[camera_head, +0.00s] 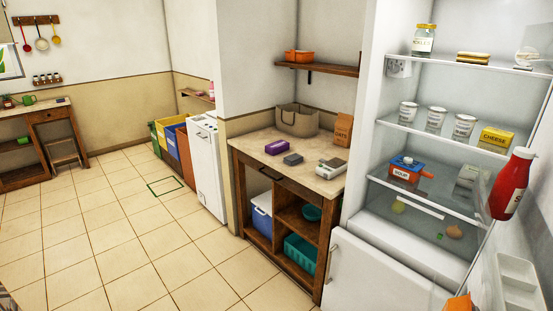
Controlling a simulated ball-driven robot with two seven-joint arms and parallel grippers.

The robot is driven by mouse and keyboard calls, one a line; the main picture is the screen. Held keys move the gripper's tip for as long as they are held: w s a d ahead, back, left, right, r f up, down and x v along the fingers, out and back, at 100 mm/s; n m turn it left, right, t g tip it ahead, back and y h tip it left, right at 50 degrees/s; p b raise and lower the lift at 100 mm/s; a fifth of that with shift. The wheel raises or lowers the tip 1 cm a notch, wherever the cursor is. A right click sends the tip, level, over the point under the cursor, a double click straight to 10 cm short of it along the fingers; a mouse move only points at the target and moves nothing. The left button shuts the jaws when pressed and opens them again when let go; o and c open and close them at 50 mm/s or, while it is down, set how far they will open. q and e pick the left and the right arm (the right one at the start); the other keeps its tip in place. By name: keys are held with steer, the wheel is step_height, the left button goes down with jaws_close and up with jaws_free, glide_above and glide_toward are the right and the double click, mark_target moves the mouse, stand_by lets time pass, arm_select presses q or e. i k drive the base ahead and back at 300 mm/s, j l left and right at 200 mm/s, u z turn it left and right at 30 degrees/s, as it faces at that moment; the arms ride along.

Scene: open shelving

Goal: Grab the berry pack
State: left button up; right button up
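I cannot pick out a berry pack for certain. A small purple pack (278,147) lies on the counter of the wooden unit, and its label is too small to read. Neither of my grippers shows in the head view, so nothing is seen being held.
The open fridge at right holds a jar (423,40), white cups (437,118), a yellow cheese pack (496,138), an orange soup container (407,170) and a red bottle (511,185). The counter (305,178) also carries a bag (297,120) and an oats box (343,130).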

mark_target(278, 147)
steer(key=i+j+z, duration=0.1)
steer(key=i, duration=0.4)
steer(key=i+j+z, duration=0.1)
steer(key=i+j, duration=0.25)
steer(key=i, duration=0.1)
